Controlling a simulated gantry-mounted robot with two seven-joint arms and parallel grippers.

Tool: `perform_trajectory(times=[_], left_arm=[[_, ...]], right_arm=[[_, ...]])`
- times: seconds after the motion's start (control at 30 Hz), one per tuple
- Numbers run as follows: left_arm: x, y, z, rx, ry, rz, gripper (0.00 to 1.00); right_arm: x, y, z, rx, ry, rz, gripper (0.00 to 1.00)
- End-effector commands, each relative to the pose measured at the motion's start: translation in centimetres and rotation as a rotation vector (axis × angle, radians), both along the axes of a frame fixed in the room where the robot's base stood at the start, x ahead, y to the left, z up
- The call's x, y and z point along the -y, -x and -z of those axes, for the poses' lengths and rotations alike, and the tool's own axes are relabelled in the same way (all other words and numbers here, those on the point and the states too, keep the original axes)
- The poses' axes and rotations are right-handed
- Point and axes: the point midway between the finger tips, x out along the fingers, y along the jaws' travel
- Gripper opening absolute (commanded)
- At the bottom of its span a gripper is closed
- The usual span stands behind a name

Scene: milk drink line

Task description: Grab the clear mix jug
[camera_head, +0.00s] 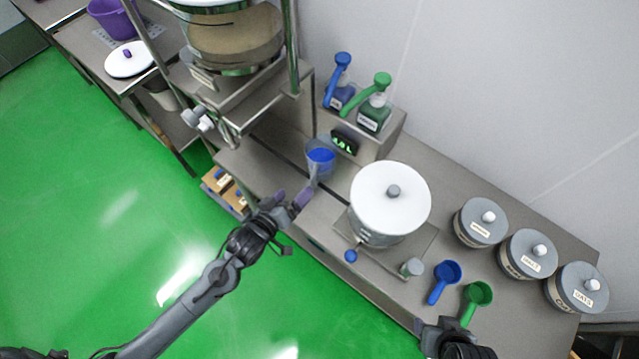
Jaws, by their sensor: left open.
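The clear mix jug (321,158) stands upright on the steel bench, in front of the pump bottles. It is see-through with blue showing inside. My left gripper (291,197) comes in from the lower left. It is open, with its fingers just below the jug on its near side; I cannot tell whether a finger touches the jug. My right gripper (455,340) shows only in part at the bottom edge, near the scoops, and its fingers cannot be made out.
A white-lidded pot (388,205) stands right of the jug. Blue (343,75) and green (376,105) pump bottles stand behind it. A blue scoop (446,275), a green scoop (477,297) and lidded tubs (527,254) are farther right.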

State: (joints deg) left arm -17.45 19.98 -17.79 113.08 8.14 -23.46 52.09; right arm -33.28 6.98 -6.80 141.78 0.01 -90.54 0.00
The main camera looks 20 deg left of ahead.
Motion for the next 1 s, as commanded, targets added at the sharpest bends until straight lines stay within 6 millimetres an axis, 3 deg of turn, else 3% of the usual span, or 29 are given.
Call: perform_trajectory(times=[0.03, 0.2, 0.6, 1.0], left_arm=[[-0.2, -0.7, 1.8, 0.011, -0.015, 0.007, 0.94], [-0.3, -2.1, 2.1, 0.044, -0.035, 0.019, 0.94], [0.4, -6.6, 3.0, 0.057, -0.036, 0.019, 0.94], [1.2, -9.4, 3.7, 0.056, -0.037, 0.019, 0.94]], right_arm=[[0.0, 0.0, 2.0, 0.001, -0.001, 0.000, 0.53], [-0.1, 0.0, 3.7, 0.004, -0.003, 0.000, 0.53], [-0.3, -0.1, 3.9, 0.008, -0.010, 0.002, 0.53], [-0.1, -0.1, 3.8, 0.008, -0.002, -0.002, 0.53]])
